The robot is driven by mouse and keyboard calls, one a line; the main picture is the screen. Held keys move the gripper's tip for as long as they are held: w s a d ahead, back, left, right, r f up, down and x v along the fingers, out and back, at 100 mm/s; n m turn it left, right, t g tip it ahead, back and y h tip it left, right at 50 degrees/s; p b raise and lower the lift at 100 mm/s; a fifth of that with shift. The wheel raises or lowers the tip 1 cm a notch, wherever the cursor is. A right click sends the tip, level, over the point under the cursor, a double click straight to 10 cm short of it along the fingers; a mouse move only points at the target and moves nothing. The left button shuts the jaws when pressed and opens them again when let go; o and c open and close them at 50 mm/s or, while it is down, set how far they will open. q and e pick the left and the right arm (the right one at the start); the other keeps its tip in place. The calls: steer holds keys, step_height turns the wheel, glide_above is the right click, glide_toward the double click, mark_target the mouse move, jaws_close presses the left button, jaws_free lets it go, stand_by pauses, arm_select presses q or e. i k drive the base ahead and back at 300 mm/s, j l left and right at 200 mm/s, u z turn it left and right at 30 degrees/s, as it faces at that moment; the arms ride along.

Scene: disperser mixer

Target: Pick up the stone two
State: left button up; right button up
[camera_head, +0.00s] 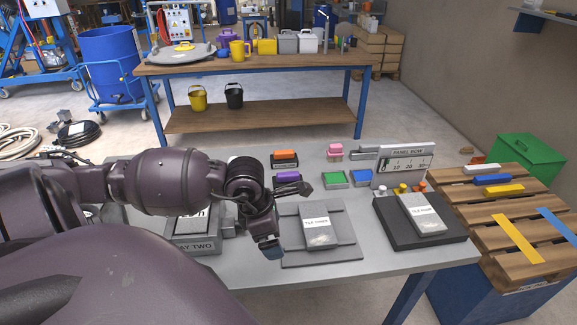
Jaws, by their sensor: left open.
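No label clearly reads stone two, so I cannot tell which piece it is. A grey block (182,225) sits on the tray marked "...AY TWO" (194,246); my left arm hides much of it and its label. A second grey block (319,214) with a small white label lies on a flat grey plate (345,252) at mid-table. A third labelled grey block (422,213) lies on a black tray (393,229) to the right. My left gripper (287,216) is open and empty, beside the left edge of the middle block. My right gripper is out of view.
Behind on the grey table (245,270) are an orange-topped block (285,158), a purple block (288,176), green (334,178) and blue (361,177) pieces and an upright panel box (404,165). A wooden pallet (497,207) with coloured strips stands at right.

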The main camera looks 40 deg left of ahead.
mark_target(284, 178)
steer(key=i+j, duration=0.35)
steer(key=j, duration=0.15)
steer(key=i+j, duration=0.4)
steer(key=j, duration=0.15)
